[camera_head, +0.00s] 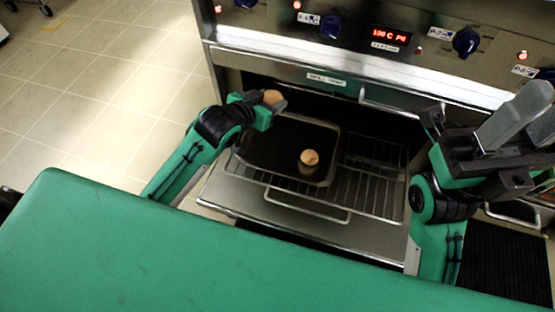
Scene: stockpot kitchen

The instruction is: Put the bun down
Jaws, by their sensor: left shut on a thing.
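My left gripper (272,102) is shut on a tan bun (272,97). It holds this bun over the far left corner of a dark tray (258,160) in the open oven; I cannot tell the exact height. A second bun (309,157) is on the right part of the tray, apart from my gripper. The bun in the grip is partly hidden by the gripper. My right gripper (525,112) is at the right, in front of the oven face and away from the tray and buns; its jaw gap is not clear.
The tray rests on a wire rack (375,180) above the lowered oven door (240,205). The oven's front panel (350,62) with knobs and a red display is behind. Bare rack shows right of the tray. Open tiled floor (100,80) lies at the left.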

